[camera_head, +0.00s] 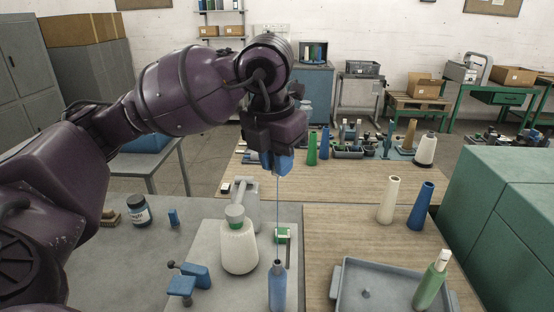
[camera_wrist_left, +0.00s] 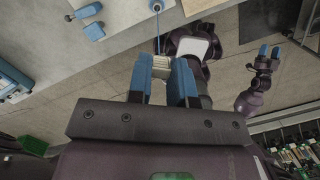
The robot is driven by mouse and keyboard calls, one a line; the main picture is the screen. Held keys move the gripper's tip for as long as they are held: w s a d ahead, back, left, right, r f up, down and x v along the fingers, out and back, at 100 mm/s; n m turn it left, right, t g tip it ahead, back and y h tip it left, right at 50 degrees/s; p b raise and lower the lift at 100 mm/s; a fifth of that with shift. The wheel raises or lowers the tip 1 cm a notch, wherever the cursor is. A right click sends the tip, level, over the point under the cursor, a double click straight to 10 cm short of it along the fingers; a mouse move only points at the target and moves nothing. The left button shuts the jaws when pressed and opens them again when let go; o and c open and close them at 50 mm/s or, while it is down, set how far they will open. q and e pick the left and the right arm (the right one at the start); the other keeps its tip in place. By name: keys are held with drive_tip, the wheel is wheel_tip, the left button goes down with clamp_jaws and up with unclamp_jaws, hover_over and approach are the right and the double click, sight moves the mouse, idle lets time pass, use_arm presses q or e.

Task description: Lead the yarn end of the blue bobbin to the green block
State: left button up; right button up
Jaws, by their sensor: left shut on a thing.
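The blue bobbin (camera_head: 278,290) stands upright at the front of the grey plate. A thin yarn runs from its top straight up to my left gripper (camera_head: 276,164). The left gripper is high above the bobbin. In the left wrist view its blue fingers (camera_wrist_left: 162,84) are shut on the yarn end, a small pale piece (camera_wrist_left: 160,66), and the yarn leads to the bobbin top (camera_wrist_left: 157,5). The green block (camera_head: 282,238) is just behind the bobbin, below the gripper; the yarn passes in front of it. My right gripper (camera_wrist_left: 269,52) shows only in the left wrist view, open and apart.
A white cone with a green top (camera_head: 239,248) stands left of the green block, beside a grey machine arm. A blue clamp (camera_head: 190,280) lies at front left. A grey tray (camera_head: 375,290) with a green bobbin (camera_head: 431,282) is at right. Cream (camera_head: 389,200) and blue cones (camera_head: 420,206) stand behind.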

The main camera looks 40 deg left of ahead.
use_arm(q)
drive_tip(key=shift+n, duration=0.9)
drive_tip(key=w+a+f+b, duration=0.2)
drive_tip(key=w+f, duration=0.2)
drive_tip(key=f, duration=0.4)
drive_tip(key=w+a+f+b, duration=0.1)
drive_tip(key=w+f, duration=0.3)
drive_tip(key=f, duration=0.4)
drive_tip(key=w+a+f+b, duration=0.2)
drive_tip(key=w+f+b, duration=0.1)
drive_tip(key=w+f, duration=0.2)
drive_tip(key=shift+a+f, duration=0.2)
drive_tip(key=shift+f, duration=0.5)
drive_tip(key=shift+a+f, duration=0.15)
drive_tip(key=shift+f, duration=0.55)
drive_tip(key=w+a+f+m+b, duration=0.1)
drive_tip(key=w+a+f+b, duration=0.1)
drive_tip(key=f, duration=0.4)
drive_tip(key=shift+w+a+f+m, duration=0.4)
drive_tip(key=shift+w+a, duration=0.45)
use_arm(e)
wheel_tip(320, 180, down, 9)
drive_tip(key=shift+s+a+g, duration=0.15)
drive_tip(key=shift+s+g, duration=0.15)
drive_tip(key=shift+s, duration=0.1)
drive_tip(key=shift+s+f, duration=0.2)
drive_tip(key=shift+f, duration=0.05)
